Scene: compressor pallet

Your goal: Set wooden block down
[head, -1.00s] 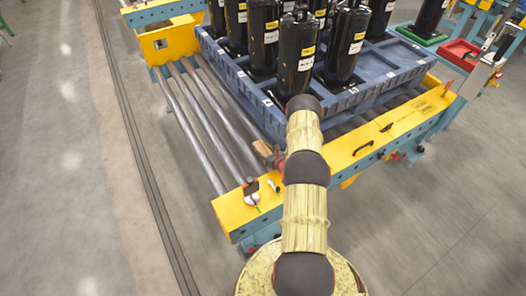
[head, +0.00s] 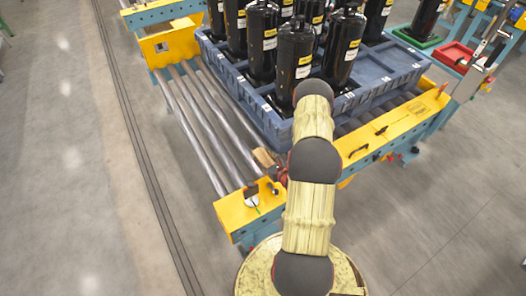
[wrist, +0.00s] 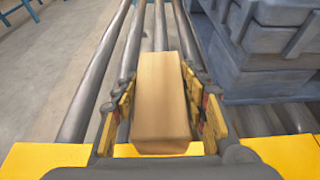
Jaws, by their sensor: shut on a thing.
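The wooden block (wrist: 161,103) is a tan, long rectangular piece between the two fingers of my gripper (wrist: 160,115) in the wrist view. The fingers have yellow pads and are shut on it. It points away along the rollers (wrist: 105,70). In the head view the block (head: 264,158) shows small at the near end of the roller conveyor, beside the blue pallet. My arm hides most of my gripper (head: 279,173) there. I cannot tell whether the block touches the rollers.
The blue pallet (head: 262,117) with several black compressors (head: 293,60) stands just right of the block. A yellow conveyor rail (head: 240,212) runs along the near edge. Bare rollers (head: 200,120) lie to the left. Red (head: 457,55) and green trays stand at the far right.

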